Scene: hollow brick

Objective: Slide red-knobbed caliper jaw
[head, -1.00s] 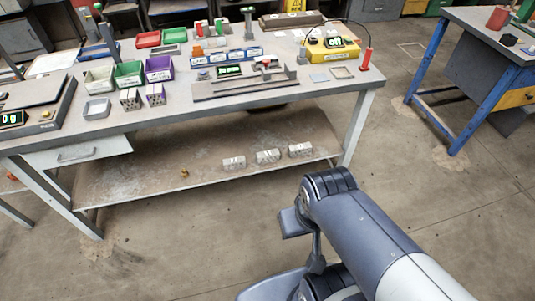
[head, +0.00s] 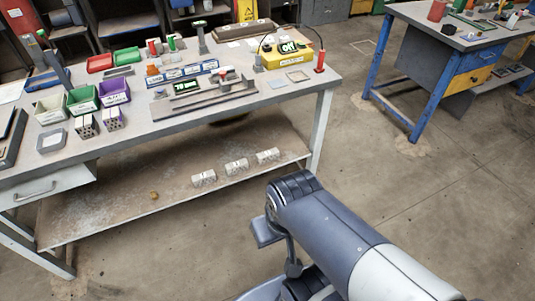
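The caliper (head: 205,101) lies along the front part of the grey workbench, right of its middle. It is a long dark bar fixture with a small green-lit display (head: 186,86) behind it. A small red knob (head: 223,73) shows on the pale jaw piece (head: 229,84) near its right end. The jaw's exact opening is too small to tell. My arm reaches in from the lower right over the floor, well short of the bench. My gripper is not visible in this view.
The workbench (head: 300,88) holds green, purple and pale bins, a yellow meter box (head: 287,55) and a red upright probe (head: 319,62). Hollow bricks (head: 237,166) sit on the lower shelf. A blue-legged table (head: 412,100) stands at right. Floor between is clear.

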